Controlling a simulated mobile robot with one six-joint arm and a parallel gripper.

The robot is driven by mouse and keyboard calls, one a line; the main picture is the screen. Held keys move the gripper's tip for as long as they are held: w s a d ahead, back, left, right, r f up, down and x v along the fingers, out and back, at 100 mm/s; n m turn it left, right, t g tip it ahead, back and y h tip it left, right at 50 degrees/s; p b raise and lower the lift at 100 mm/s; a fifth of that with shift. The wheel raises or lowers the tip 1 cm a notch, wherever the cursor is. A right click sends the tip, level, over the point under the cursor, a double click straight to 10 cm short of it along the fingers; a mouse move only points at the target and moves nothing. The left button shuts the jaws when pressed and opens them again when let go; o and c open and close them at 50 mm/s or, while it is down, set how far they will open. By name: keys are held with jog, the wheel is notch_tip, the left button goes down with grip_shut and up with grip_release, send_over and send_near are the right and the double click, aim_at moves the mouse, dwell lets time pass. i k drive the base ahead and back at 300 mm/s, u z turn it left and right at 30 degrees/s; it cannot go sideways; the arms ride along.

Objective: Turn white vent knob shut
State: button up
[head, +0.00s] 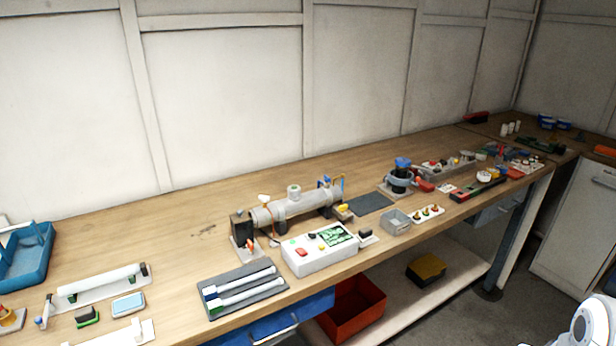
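The UV reactor (312,204) is a grey horizontal cylinder on the wooden bench, near the middle of the head view. A small white knob (264,199) stands up at its left end. A white cap (293,190) with some green sits on top of the cylinder. I cannot tell for sure which of these is the vent knob, nor whether it is open or shut. Blue and yellow fittings (325,183) are at the cylinder's right end. A dark block (241,225) stands at its left end. My gripper is not in view.
A white control box (319,249) with a green screen stands in front of the reactor. A dark tray (243,290) with white tubes lies front left of it. A grey open box (396,222) and a dark mat (373,203) are to the right.

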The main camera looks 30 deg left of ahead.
aim_at(264, 199)
jog(key=u, duration=0.7)
jog(key=i, duration=1)
jog(key=u, duration=0.65)
jog(key=k, duration=0.85)
jog(key=u, duration=0.15)
jog(key=i, duration=0.9)
jog(key=z, duration=0.1)
